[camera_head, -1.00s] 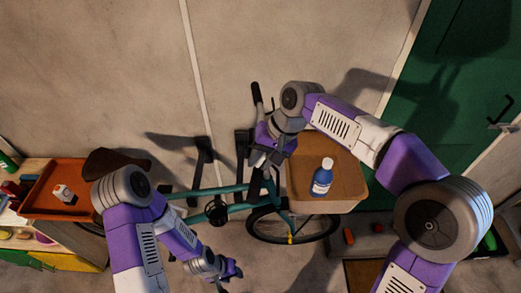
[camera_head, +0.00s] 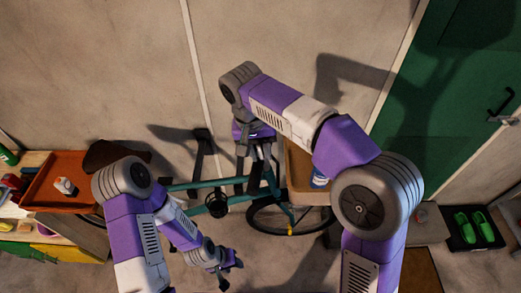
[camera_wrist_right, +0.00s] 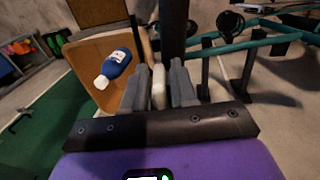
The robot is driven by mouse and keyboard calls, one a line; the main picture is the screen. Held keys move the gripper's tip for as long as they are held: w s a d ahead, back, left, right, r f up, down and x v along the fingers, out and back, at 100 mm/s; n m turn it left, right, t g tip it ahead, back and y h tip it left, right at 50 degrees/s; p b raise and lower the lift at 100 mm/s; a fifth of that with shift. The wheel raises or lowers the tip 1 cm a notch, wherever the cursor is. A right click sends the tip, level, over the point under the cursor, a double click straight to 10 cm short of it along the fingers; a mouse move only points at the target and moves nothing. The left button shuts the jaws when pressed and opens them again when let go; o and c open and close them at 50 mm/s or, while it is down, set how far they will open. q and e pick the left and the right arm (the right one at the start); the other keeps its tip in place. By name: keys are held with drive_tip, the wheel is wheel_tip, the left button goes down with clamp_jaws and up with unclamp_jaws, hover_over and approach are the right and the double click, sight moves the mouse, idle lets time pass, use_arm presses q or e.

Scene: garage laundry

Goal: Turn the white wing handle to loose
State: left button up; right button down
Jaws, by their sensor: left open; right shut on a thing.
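The white wing handle (camera_wrist_right: 158,87) shows as a pale upright piece between the fingers of my right gripper (camera_wrist_right: 158,80) in the right wrist view. The fingers are shut on it, hiding its sides. In the head view my right gripper (camera_head: 258,157) points downward above the teal bicycle (camera_head: 190,186), and the handle cannot be made out there. My left gripper (camera_head: 229,272) is open and empty at the lower middle, below the bicycle and apart from it.
A tan bin (camera_wrist_right: 89,53) holds a blue bottle (camera_wrist_right: 116,62) beside my right gripper. A dark post (camera_wrist_right: 172,28) rises just beyond the fingers. A workbench with an orange tray (camera_head: 47,196) stands at the left. A green door (camera_head: 450,90) is at the right.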

drive_tip(key=shift+r, duration=0.1)
drive_tip(key=c, duration=1.2)
unclamp_jaws()
drive_tip(key=shift+w, duration=0.1)
drive_tip(key=shift+o, duration=0.2)
wheel_tip(320, 180, up, 7)
drive_tip(key=a, duration=0.1)
drive_tip(key=shift+r, duration=0.2)
drive_tip(key=shift+a, duration=0.15)
